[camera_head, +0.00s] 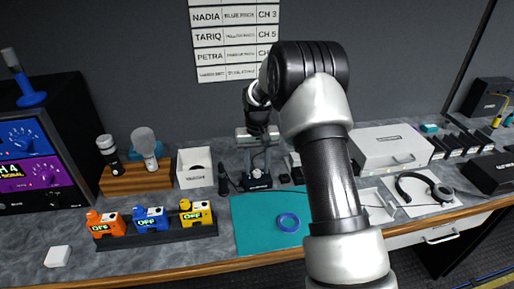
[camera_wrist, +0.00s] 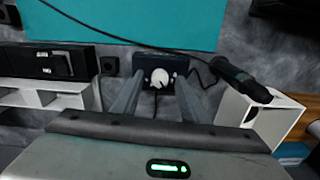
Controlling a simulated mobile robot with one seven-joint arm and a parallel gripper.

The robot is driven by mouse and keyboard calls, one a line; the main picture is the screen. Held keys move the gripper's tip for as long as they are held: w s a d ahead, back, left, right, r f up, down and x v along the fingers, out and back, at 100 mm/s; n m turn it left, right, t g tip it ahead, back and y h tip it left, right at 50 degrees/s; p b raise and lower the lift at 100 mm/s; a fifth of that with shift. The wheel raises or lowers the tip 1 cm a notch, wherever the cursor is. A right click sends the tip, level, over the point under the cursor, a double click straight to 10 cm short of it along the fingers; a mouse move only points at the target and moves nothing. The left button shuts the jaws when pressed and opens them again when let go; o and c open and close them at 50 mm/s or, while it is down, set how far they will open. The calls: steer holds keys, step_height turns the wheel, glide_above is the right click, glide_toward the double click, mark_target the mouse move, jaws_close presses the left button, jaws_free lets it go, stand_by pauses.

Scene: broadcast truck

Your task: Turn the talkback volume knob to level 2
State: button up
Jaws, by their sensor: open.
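The talkback volume knob (camera_wrist: 158,77) is a round white dial with a small pointer mark, on a small dark box (camera_wrist: 141,62) in the wrist view. Its level marks are too small to read. The box also shows in the head view (camera_head: 257,182), behind the teal mat, with white lettering on its front. My gripper (camera_wrist: 160,84) is open, and its two fingers lie on either side of the knob in the wrist view. I cannot tell whether either finger touches the knob. In the head view my gripper (camera_head: 257,163) points down over the box.
A black handheld microphone (camera_wrist: 240,78) with a cable lies beside the box. A white bin (camera_head: 194,167) stands to its left. Headphones (camera_head: 425,188) and a white case (camera_head: 392,147) are to the right.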

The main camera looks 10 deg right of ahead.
mark_target(257, 172)
step_height(257, 172, up, 16)
steer(key=shift+r, duration=0.25)
steer(key=s+r+t+p, duration=0.3)
steer(key=s+r, duration=1.2)
steer(key=s, duration=0.1)
steer(key=s+t+p, duration=0.1)
steer(key=s+t, duration=0.1)
steer(key=s, duration=1.6)
steer(key=shift+d+f+n+t+p, duration=0.2)
steer(key=shift+f+n+t+p, duration=0.1)
steer(key=shift+f+n, duration=0.15)
